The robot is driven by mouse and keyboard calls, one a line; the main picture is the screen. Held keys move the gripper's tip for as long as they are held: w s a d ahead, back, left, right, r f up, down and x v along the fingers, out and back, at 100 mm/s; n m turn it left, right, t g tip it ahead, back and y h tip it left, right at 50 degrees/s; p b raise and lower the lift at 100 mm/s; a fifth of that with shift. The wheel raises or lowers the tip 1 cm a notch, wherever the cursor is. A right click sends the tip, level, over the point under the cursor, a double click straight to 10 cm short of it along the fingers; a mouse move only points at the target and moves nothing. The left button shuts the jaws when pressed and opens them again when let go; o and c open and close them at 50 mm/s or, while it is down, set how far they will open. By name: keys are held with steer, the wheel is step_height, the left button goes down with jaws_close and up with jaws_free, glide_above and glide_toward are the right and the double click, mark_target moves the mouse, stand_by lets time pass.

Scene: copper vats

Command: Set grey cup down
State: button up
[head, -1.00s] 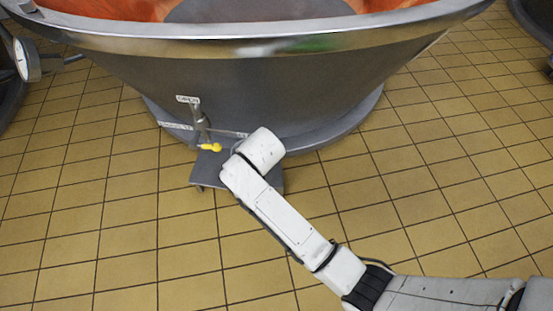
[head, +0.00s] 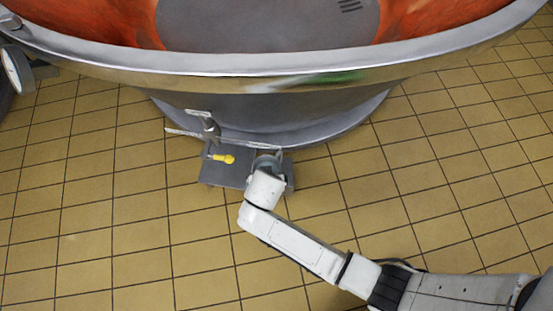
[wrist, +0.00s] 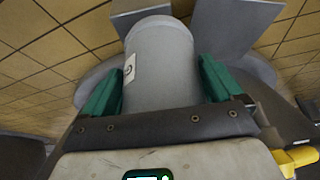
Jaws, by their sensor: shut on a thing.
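The grey cup (wrist: 162,62) is in the wrist view, between the two green finger pads of my gripper (wrist: 159,86). It is a plain grey cylinder with a small white label on its left side. My gripper is shut on it. In the head view, my arm's end hides most of the gripper, and I cannot make out the cup clearly. My gripper is at the right part of a small grey stand (head: 228,176) at the vat's foot. I cannot tell whether the cup touches the stand.
A large copper-lined vat (head: 300,105) with a steel rim stands close behind the stand. A yellow-handled valve (head: 223,158) is left of my gripper, over the stand; yellow also shows in the wrist view (wrist: 295,159). The tiled floor (head: 110,230) around is clear.

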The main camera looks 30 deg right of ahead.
mark_target(278, 171)
steer(key=w+d+f+b, duration=0.1)
steer(key=d+f, duration=0.1)
steer(key=w+d+f+b, duration=0.1)
steer(key=w+d+f, duration=0.1)
steer(key=w+d+f+b, duration=0.1)
steer(key=d+f+b, duration=0.1)
steer(key=shift+w+f, duration=0.3)
steer(key=shift+f, duration=0.05)
steer(key=shift+w+d+f+b, duration=0.15)
steer(key=shift+f+b, duration=0.8)
steer(key=shift+f, duration=0.75)
steer(key=shift+f, duration=0.2)
steer(key=o, duration=1.3)
steer(key=shift+r, duration=0.1)
steer(key=p+v, duration=0.6)
steer(key=v, duration=0.6)
